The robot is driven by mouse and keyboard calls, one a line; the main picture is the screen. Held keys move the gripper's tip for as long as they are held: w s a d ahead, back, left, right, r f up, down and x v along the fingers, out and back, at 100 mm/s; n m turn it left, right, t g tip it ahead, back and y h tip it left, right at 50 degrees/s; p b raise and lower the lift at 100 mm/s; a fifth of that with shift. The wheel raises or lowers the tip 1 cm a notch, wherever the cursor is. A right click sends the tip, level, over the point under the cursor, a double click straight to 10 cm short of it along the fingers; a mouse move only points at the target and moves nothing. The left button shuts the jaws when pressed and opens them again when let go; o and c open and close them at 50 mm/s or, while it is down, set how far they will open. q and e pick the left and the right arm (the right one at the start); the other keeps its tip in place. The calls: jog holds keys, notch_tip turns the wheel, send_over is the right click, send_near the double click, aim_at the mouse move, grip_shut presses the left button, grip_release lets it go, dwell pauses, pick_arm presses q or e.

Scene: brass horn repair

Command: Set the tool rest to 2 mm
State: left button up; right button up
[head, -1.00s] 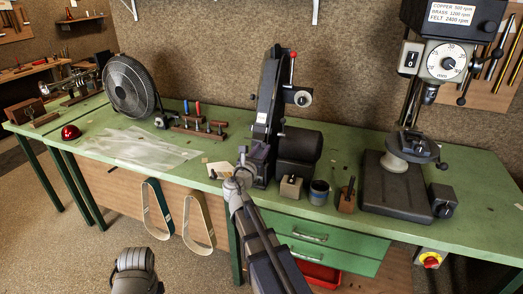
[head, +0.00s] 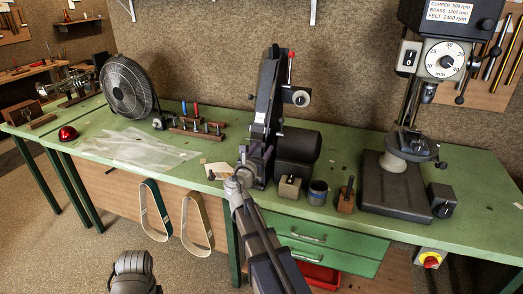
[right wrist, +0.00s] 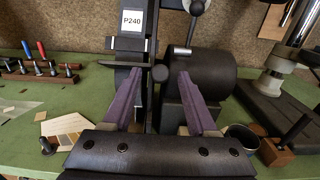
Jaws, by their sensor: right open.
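The belt grinder (head: 266,112) stands upright at the back of the green bench, and its P240 label (right wrist: 131,20) shows in the right wrist view. A dark flat bar with a rounded end, apparently the tool rest (right wrist: 143,67), crosses in front of the belt. My right gripper (right wrist: 160,77) is open, with its two purple fingers pointing at the grinder and the bar's rounded end between their tips. I cannot tell whether they touch it. In the head view my right gripper (head: 240,172) is at the grinder's foot. The rest's gap to the belt is too small to read.
A motor drum (right wrist: 212,73) sits right of the belt. Sandpaper sheets (right wrist: 64,125) lie to its left. A small block (head: 290,187), a cup (head: 318,192) and a wooden holder (head: 345,198) stand close on the right. A drill press (head: 398,185) is farther right.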

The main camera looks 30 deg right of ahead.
jog(key=v, duration=0.8)
jog(key=shift+f, duration=0.1)
dwell(0.3)
jog(key=s+a+f+m+g+y, duration=0.5)
jog(key=s+a+f+m+g, duration=0.15)
jog(key=a+f+m, duration=0.55)
jog(key=s+a+f+m+g+y, duration=0.2)
jog(key=s+a+f+m+y, duration=0.1)
jog(key=s+a, duration=0.4)
jog(key=s+a+f+m+g+y, duration=0.3)
jog(key=s+a+f+m, duration=0.3)
jog(key=a, duration=0.5)
jog(key=shift+s+a+f+m+y, duration=0.3)
jog(key=shift+s+m+y, duration=0.4)
jog(key=shift+s, duration=0.55)
jog(key=shift+d, duration=0.15)
jog(key=shift+c, duration=0.3)
